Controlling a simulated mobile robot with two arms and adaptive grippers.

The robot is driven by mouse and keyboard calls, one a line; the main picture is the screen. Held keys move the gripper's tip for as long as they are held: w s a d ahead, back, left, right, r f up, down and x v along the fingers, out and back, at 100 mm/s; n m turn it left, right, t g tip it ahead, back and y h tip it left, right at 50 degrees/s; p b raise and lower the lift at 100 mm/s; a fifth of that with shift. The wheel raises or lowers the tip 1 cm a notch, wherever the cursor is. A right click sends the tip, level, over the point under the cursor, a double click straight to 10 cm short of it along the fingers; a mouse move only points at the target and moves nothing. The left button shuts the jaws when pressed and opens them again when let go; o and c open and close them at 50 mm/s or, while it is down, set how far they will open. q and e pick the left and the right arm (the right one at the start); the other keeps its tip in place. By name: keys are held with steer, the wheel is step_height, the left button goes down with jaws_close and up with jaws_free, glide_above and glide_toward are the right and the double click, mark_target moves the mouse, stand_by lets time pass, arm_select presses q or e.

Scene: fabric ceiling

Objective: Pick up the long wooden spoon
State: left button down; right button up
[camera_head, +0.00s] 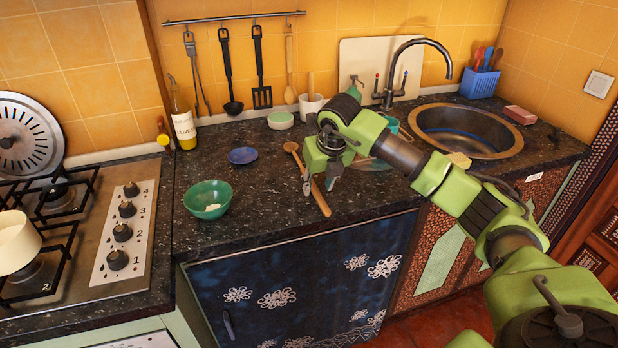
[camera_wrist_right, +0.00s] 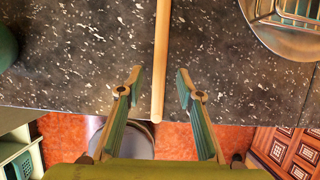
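The long wooden spoon (camera_head: 320,198) lies on the dark speckled counter, its bowl toward the wall and its handle end near the front edge. In the right wrist view its handle (camera_wrist_right: 161,40) runs up the middle of the picture. My right gripper (camera_head: 319,184) is over the handle with its fingers apart. In the wrist view the open right gripper (camera_wrist_right: 159,73) has one finger on each side of the handle, touching neither. The exact height above the counter is hard to tell. Part of the spoon is hidden behind the gripper. My left gripper is not in view.
A green bowl (camera_head: 208,199) and a blue dish (camera_head: 243,156) stand left of the spoon. A white cup (camera_head: 311,107) stands behind. The sink (camera_head: 466,131) is at the right, the stove (camera_head: 85,225) at the left. Utensils hang from a wall rail (camera_head: 235,18).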

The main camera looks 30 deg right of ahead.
steer(key=shift+x, duration=1)
steer(key=shift+c, duration=0.3)
jaws_close()
steer(key=shift+r, duration=0.1)
